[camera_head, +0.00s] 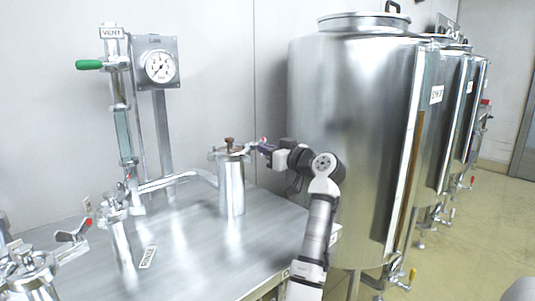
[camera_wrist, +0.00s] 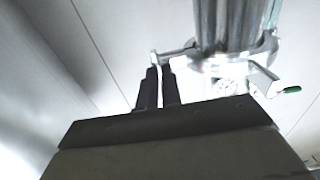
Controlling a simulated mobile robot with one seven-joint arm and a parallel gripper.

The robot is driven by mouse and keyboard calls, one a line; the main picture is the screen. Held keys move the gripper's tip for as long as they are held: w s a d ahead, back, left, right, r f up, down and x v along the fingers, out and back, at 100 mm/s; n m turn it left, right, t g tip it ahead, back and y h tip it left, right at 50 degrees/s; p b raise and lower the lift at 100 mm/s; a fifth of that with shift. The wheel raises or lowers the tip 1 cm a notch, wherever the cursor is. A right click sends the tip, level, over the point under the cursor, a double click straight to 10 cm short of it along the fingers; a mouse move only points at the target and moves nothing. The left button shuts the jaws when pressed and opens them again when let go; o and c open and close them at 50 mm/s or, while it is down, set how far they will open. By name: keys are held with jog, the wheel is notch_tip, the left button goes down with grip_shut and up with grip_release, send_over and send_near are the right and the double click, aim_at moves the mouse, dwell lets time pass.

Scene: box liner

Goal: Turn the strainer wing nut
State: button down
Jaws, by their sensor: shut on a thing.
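The strainer (camera_head: 232,188) is an upright steel canister on the steel bench, with a brown knob (camera_head: 229,142) on its lid. My gripper (camera_head: 257,148) reaches in from the right at lid height. In the wrist view, my gripper's two dark fingers (camera_wrist: 160,76) are almost together. They are shut on the silver wing nut (camera_wrist: 176,53) at the edge of the strainer's lid. The strainer's body also shows in the wrist view (camera_wrist: 228,22), apparently upside down. The exact contact at the fingertips is small and partly hidden.
A large steel tank (camera_head: 350,130) stands close to the right of my arm. A pressure gauge (camera_head: 159,66), a green-handled vent valve (camera_head: 90,65) and piping stand at the left. The bench (camera_head: 190,250) is clear in front of the strainer.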

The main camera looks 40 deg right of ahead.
jog(key=shift+n, duration=0.7)
jog(key=c, duration=1.6)
grip_release()
jog(key=shift+s+d+b, duration=0.2)
jog(key=shift+s+b, duration=0.15)
jog(key=shift+s, duration=1.95)
jog(key=shift+s+d+b, duration=0.15)
jog(key=shift+s+b, duration=0.15)
jog(key=shift+s, duration=1.95)
jog(key=shift+s+d+b, duration=0.2)
jog(key=shift+s+b, duration=0.15)
jog(key=shift+s, duration=1.95)
